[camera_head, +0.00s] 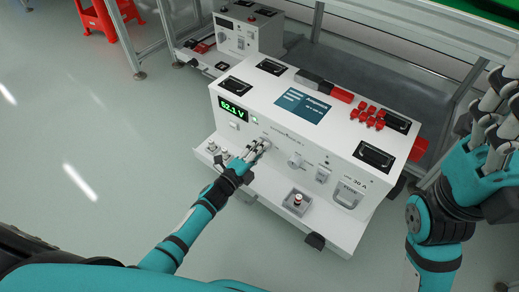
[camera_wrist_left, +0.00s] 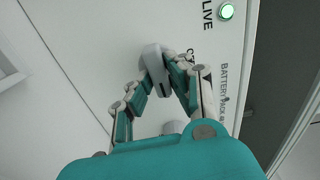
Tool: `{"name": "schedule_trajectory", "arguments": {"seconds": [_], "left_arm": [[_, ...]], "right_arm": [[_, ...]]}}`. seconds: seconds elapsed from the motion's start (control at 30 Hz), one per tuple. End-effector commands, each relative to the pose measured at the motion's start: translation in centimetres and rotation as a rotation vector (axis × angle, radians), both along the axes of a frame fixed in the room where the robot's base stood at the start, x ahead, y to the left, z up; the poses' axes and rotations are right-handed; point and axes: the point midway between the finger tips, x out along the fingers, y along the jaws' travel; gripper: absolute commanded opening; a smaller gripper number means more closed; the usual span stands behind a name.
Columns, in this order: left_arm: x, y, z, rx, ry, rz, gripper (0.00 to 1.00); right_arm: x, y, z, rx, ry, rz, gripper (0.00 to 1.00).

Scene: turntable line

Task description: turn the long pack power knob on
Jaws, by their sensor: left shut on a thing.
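The long white battery pack (camera_head: 240,104) stands in the middle of the head view, with a lit display on its front panel. My left gripper (camera_head: 259,149) is at that panel, shut on a grey knob. In the left wrist view the knob (camera_wrist_left: 154,62) sits between the fingertips of my left gripper (camera_wrist_left: 163,77). It lies below the lettering "LIVE" and a lit green lamp (camera_wrist_left: 226,11). The fingers hide part of the knob and its markings. My right gripper (camera_head: 490,125) is at the right edge, away from the pack; its fingers are partly cut off.
A second round knob (camera_head: 295,160), a switch (camera_head: 324,174) and a latch handle (camera_head: 348,194) are further right on the panel. A small box with a red-topped button (camera_head: 297,201) stands on the ledge in front. A smaller white unit (camera_head: 247,35) stands behind.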

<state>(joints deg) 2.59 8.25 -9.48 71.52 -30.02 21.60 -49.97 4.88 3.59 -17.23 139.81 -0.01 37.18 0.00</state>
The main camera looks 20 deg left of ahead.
Motion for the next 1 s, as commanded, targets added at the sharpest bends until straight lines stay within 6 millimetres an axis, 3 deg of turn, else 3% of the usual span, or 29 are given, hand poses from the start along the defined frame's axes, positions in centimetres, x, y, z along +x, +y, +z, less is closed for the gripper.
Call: {"name": "schedule_trajectory", "arguments": {"seconds": [0.7, 0.73, 0.8, 0.87, 1.0], "left_arm": [[-0.11, -0.1, -0.2, 0.068, -0.022, -0.002, 0.0], [-0.11, -0.1, -0.2, 0.068, -0.022, -0.002, 0.21], [-0.11, -0.09, -0.19, 0.068, -0.022, -0.002, 0.3], [-0.09, -0.07, -0.17, 0.067, -0.021, -0.001, 0.38], [-0.06, -0.04, -0.12, 0.066, -0.022, -0.001, 0.39]], "right_arm": [[-0.26, -0.12, 0.34, 0.009, -0.016, 0.0, 0.61], [-0.25, -0.12, 0.32, 0.009, -0.015, -0.001, 0.61], [-0.24, -0.12, 0.29, 0.008, -0.014, 0.0, 0.61], [-0.22, -0.13, 0.26, 0.009, -0.012, 0.0, 0.61], [-0.18, -0.12, 0.21, 0.008, -0.01, 0.0, 0.61]]}}
